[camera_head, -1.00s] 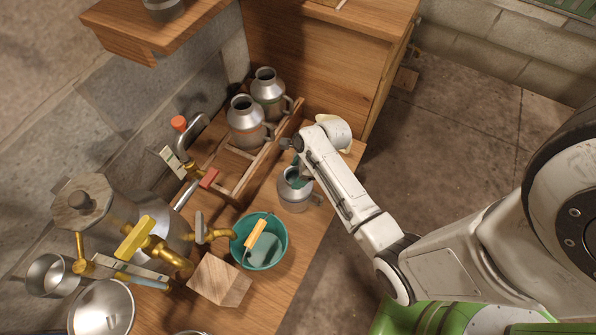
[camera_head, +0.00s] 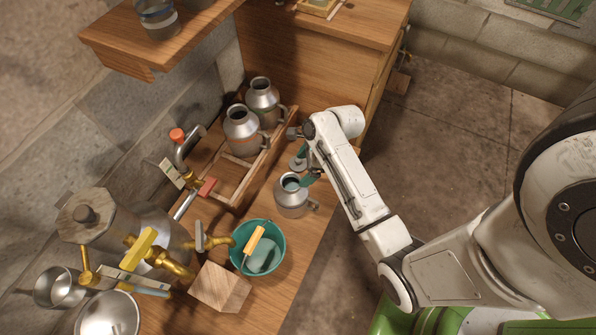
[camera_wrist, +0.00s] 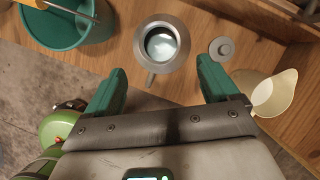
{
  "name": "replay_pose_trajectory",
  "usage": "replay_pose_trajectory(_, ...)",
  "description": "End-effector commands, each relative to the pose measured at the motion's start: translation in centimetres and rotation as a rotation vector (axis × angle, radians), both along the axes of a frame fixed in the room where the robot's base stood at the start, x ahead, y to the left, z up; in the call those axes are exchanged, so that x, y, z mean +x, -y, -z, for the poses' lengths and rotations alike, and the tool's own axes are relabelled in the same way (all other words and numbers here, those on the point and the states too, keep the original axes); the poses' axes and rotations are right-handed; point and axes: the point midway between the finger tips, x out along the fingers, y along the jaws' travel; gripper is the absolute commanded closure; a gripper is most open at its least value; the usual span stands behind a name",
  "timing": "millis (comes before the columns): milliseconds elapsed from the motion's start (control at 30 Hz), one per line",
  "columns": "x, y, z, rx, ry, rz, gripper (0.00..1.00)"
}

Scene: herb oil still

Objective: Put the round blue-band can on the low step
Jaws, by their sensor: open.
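A grey metal can (camera_head: 291,203) with an open neck and a side handle stands upright on the wooden bench. It also shows in the wrist view (camera_wrist: 142,48), its handle toward me. My gripper (camera_wrist: 160,86) is open and empty, its teal fingers apart just short of this can. In the head view a can on the upper shelf (camera_head: 160,24) shows a bluish band and is cut off by the frame. Two more cans, one nearer (camera_head: 242,132) and one farther (camera_head: 264,104), stand in a wooden rack. I cannot tell for certain which surface is the low step.
A teal bucket (camera_head: 274,232) with a yellow-handled tool, a wooden block (camera_head: 220,288) and the brass-tapped still (camera_head: 150,225) crowd the bench's near end. A small grey lid (camera_wrist: 222,47) and cream jug (camera_wrist: 283,97) are beside the can. Bare floor (camera_head: 450,130) lies right.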

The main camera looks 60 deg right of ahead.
Motion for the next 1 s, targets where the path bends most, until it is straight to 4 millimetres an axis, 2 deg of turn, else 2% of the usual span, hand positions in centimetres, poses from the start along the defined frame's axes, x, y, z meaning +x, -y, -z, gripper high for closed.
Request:
replay_pose_trajectory(33,-0.3,0.2,-1.1,-0.001,0.002,0.001,0.12)
replay_pose_trajectory(100,-0.6,0.4,-1.9,0.0,0.001,0.0,0.12)
replay_pose_trajectory(300,-1.2,0.5,-3.2,-0.005,0.0,-0.015,0.12)
replay_pose_trajectory(367,-1.4,0.2,-3.3,-0.021,0.0,-0.057,0.12)
replay_pose_trajectory(467,-1.8,-1.2,-3.4,-0.084,0.005,-0.223,0.12)
replay_pose_trajectory(567,-2.7,-3.3,-3.6,-0.184,0.015,-0.495,0.12)
replay_pose_trajectory(800,-5.4,-8.2,-5.0,-0.418,0.053,-1.271,0.12)
replay_pose_trajectory(1000,-8.0,-11.2,-6.6,-0.558,0.093,-1.905,0.12)
